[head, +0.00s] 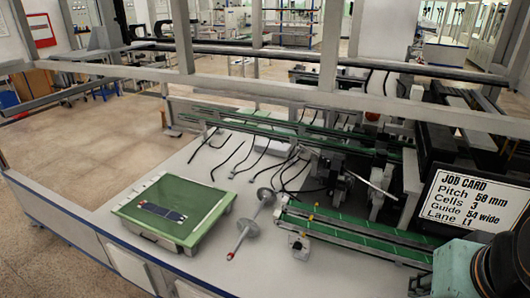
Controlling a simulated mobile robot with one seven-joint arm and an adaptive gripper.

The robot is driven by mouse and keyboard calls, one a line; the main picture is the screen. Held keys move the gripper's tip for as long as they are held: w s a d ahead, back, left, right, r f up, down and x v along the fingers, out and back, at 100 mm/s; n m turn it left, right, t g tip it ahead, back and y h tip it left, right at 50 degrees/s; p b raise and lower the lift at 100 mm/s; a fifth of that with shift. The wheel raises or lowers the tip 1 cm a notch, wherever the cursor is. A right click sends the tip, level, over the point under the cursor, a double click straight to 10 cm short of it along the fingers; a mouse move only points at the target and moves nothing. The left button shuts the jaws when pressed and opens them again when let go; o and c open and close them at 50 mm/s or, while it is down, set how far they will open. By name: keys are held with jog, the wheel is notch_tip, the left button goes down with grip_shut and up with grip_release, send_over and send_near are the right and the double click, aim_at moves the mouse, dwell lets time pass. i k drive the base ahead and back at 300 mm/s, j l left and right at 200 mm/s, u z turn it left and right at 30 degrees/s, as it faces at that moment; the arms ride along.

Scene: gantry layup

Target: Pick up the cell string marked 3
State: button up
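A short dark blue cell string (162,211) lies flat on the green top of a shallow box (201,205) at the left of the white bench. It has lighter bits on it, but they are too small for me to read any number. No other cell string can be made out clearly. My gripper is not in view. A teal and black part of my arm shows at the bottom right corner, away from the box.
A rod with discs (249,228) lies right of the box. Green conveyor rails (350,232) run to the right, with dark cables (270,150) behind. A job card screen (474,211) stands at right. Grey gantry beams (300,92) cross above. Bench space in front of the box is clear.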

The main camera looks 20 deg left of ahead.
aim_at(160, 211)
jog(key=u, duration=1.8)
jog(key=i+j+z, duration=0.1)
jog(key=z, duration=0.75)
jog(key=i+j+z, duration=0.3)
jog(key=j+z, duration=0.35)
jog(key=i+j+z, duration=0.15)
jog(key=j, duration=0.25)
jog(key=j+z, duration=0.15)
jog(key=j, duration=0.25)
jog(key=i+j, duration=0.1)
jog(key=j, duration=0.7)
jog(key=i+j+z, duration=0.1)
jog(key=j, duration=0.65)
jog(key=k+j+z, duration=0.25)
